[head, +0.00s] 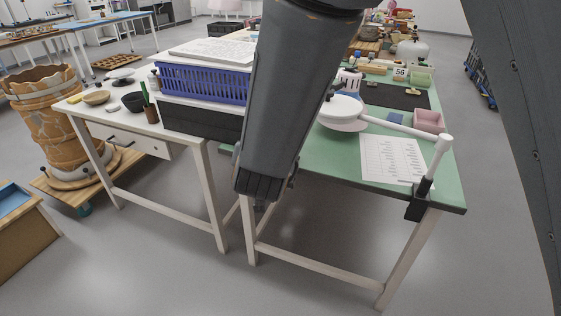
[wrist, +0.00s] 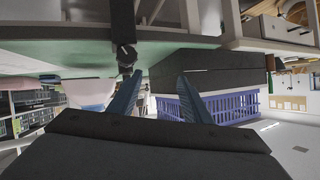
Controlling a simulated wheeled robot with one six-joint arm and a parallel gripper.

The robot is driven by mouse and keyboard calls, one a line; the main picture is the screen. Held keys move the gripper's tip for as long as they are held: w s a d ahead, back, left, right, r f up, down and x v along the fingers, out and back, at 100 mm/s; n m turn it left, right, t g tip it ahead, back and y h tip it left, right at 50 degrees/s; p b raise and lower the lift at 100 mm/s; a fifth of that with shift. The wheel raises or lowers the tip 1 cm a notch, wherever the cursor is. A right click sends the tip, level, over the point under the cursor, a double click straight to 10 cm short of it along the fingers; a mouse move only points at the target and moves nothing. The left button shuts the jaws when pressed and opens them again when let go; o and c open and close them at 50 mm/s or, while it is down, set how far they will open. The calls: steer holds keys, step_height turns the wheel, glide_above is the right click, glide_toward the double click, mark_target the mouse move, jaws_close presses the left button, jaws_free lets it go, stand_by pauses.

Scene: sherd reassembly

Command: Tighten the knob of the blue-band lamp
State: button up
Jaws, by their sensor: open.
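A white lamp (head: 343,113) with a round head reaches over the green table on a long white arm. Its black clamp (head: 418,205) grips the table's front right corner. No blue band can be made out on it. The wrist view is upside down and shows a black clamp (wrist: 125,54) at a green table edge, just beyond my fingers. I cannot tell which lamp it belongs to, and its knob is not clear. My gripper (wrist: 158,84) is open and empty, apart from the clamp. In the head view my arm hides the gripper.
A blue crate (head: 203,85) on a black box stands on the white table at left; the crate also shows in the wrist view (wrist: 228,106). A paper sheet (head: 393,160) and pink tray (head: 429,121) lie on the green table (head: 335,148). Floor before the tables is clear.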

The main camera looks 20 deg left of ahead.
steer(key=s+d+f+t+h, duration=0.3)
steer(key=s+f+t+h, duration=0.2)
steer(key=s+f+t, duration=0.1)
steer(key=w, duration=0.8)
steer(key=shift+d+m+p, duration=0.3)
steer(key=shift+d+m, duration=0.1)
steer(key=shift+s+r, duration=0.1)
steer(key=shift+c, duration=0.3)
